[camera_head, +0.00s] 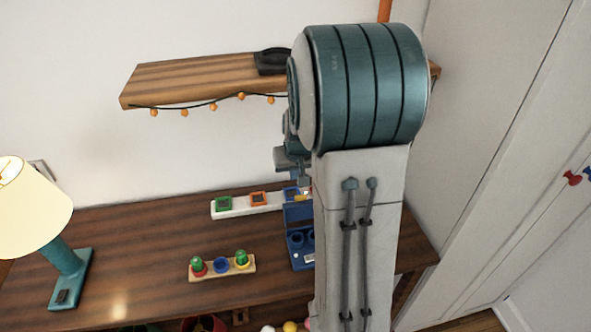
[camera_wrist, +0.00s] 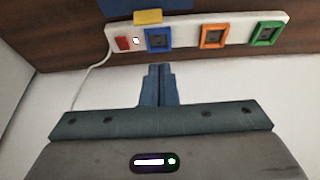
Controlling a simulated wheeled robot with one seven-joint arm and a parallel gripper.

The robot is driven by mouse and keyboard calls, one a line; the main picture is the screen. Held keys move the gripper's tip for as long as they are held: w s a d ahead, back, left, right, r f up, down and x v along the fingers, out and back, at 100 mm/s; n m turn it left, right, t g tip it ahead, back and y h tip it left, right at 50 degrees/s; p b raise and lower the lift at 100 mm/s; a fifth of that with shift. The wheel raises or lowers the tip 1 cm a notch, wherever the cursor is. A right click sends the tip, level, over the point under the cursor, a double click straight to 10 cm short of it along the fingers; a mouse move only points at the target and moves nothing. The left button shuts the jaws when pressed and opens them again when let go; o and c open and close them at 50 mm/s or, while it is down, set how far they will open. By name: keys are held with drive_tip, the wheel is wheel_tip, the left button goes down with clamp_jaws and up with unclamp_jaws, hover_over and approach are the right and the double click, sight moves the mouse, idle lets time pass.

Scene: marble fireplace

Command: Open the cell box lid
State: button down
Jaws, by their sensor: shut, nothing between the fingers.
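The blue cell box (camera_head: 300,258) stands on the wooden desk, partly hidden by my arm in the head view. Round wells show in its front part, and its blue lid (camera_head: 298,213) appears raised at the back, toward the power strip. In the wrist view only an edge of the blue lid (camera_wrist: 120,5) shows at the top, with a yellow tab (camera_wrist: 148,17) overlapping the strip. My gripper (camera_wrist: 157,70) is shut and empty, its fingertips apart from the tab. In the head view it is near the strip's right end, mostly hidden by my arm.
A white power strip (camera_head: 245,207) with green, orange and blue sockets lies behind the box. A wooden holder (camera_head: 222,268) with several coloured pieces stands left of it. A lamp (camera_head: 65,262) is at far left. A shelf (camera_head: 200,80) hangs above; white cabinets (camera_head: 490,150) stand right.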

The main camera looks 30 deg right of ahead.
drive_tip(key=a+x, duration=0.1)
drive_tip(key=x, duration=0.5)
drive_tip(key=s, duration=0.2)
drive_tip(key=s+r+p, duration=0.1)
drive_tip(key=shift+s+r, duration=0.1)
drive_tip(key=shift+s, duration=0.25)
